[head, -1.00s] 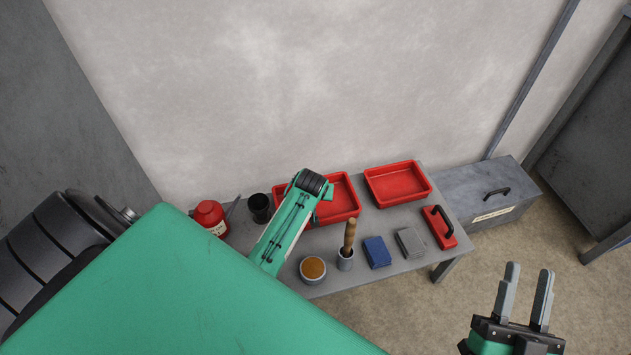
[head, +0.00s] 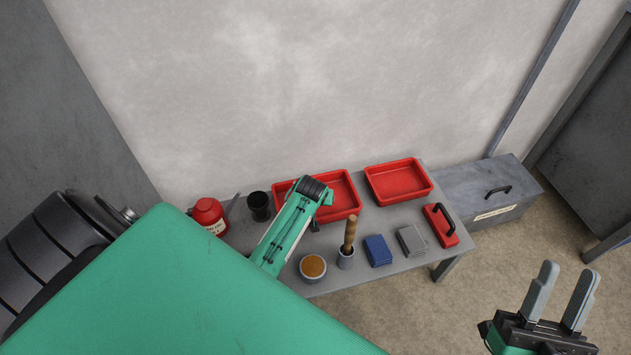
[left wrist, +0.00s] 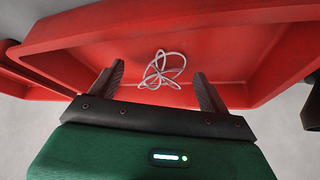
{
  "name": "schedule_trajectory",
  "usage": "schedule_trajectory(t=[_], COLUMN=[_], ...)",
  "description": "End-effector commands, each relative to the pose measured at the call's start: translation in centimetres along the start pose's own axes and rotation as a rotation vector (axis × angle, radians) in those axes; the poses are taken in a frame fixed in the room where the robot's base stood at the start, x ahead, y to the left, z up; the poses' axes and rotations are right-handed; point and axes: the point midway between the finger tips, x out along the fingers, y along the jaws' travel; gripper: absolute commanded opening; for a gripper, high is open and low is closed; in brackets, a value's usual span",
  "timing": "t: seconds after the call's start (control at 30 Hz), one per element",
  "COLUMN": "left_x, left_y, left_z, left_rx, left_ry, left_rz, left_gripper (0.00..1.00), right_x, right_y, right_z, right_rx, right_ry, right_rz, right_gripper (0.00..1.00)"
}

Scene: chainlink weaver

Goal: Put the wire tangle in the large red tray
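The large red tray (head: 345,201) stands at the back of the table, partly covered by my left arm in the head view. The left wrist view shows its red floor and walls (left wrist: 225,38). The wire tangle (left wrist: 163,70), thin pale loops, lies on the tray floor near one wall. My left gripper (left wrist: 158,88) is open above the tray, its fingers on either side of the tangle and apart from it. The tangle cannot be made out in the head view. My right gripper (head: 567,275) is open and empty at the lower right, over the floor.
A second red tray (head: 398,181) stands to the right. A black cup (head: 259,206) and red container (head: 209,215) are left. An orange-filled bowl (head: 313,268), wooden-handled tool (head: 349,235), blue block (head: 378,250), grey block (head: 411,239) and red handled block (head: 440,225) line the front.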

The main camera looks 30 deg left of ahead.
Motion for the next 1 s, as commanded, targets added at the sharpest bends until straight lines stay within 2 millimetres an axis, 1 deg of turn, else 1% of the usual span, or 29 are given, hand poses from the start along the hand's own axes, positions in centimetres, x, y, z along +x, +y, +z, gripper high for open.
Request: schedule_trajectory(t=[0.23, 0.37, 0.57, 0.67, 0.87, 1.0], left_x=[-0.1, -0.7, -2.6, -3.8, -6.2, -8.0], left_y=[0.0, 0.0, 0.0, 0.1, 0.0, 0.0], left_z=[0.0, -0.3, -0.3, -0.3, -0.3, -0.3], left_rx=[0.0, 0.0, 0.0, -0.001, -0.001, 0.0], left_ry=[0.0, 0.002, 0.0, 0.001, 0.001, 0.001], left_rz=[0.0, 0.001, 0.001, 0.001, 0.001, 0.0], left_gripper=[0.79, 0.79, 0.79, 0.79, 0.79, 0.79], right_x=[0.0, 0.1, -1.0, -2.0, -4.5, -6.8], right_y=[0.0, 0.0, -0.5, -0.8, -1.7, -2.5], right_z=[0.0, -0.1, 2.8, 4.5, 7.7, 9.5], right_rx=[0.0, 0.0, 0.025, 0.04, 0.072, 0.096], right_ry=[0.0, 0.001, -0.186, -0.299, -0.519, -0.674], right_rz=[0.0, 0.0, 0.006, 0.01, 0.014, 0.013], right_gripper=[0.36, 0.36, 0.36, 0.36, 0.36, 0.36])
